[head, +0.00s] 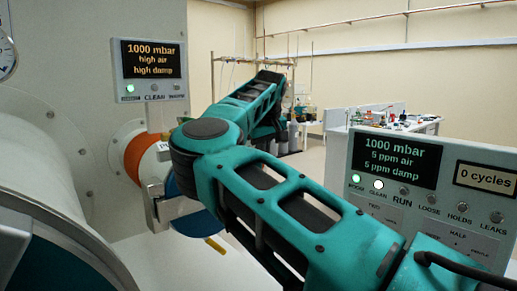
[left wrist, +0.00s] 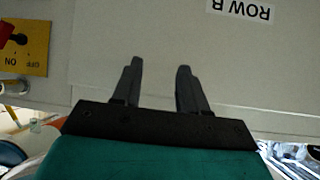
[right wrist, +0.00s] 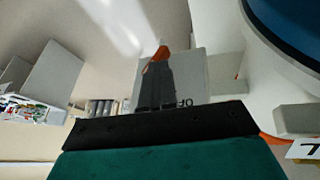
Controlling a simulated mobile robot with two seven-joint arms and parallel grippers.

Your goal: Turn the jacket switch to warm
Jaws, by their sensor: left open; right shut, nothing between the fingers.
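In the right wrist view, a grey box (right wrist: 190,72) with an orange lever-like part (right wrist: 157,57) stands just past the fingertips. It may be the jacket switch; its lettering is mostly hidden by my fingers, and I cannot read its setting. My right gripper (right wrist: 157,68) is shut and empty, its tips at or very near the orange part; I cannot tell whether they touch. In the left wrist view my left gripper (left wrist: 159,66) is open and empty before a pale panel (left wrist: 230,80). The head view does not clearly show either gripper.
The head view shows a left display (head: 151,58) reading 1000 mbar, high air, and a right panel (head: 395,160) reading 5 ppm air. A yellow ON/OFF plate (left wrist: 32,48) with a red part is in the left wrist view. A bench (head: 405,122) stands farther back.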

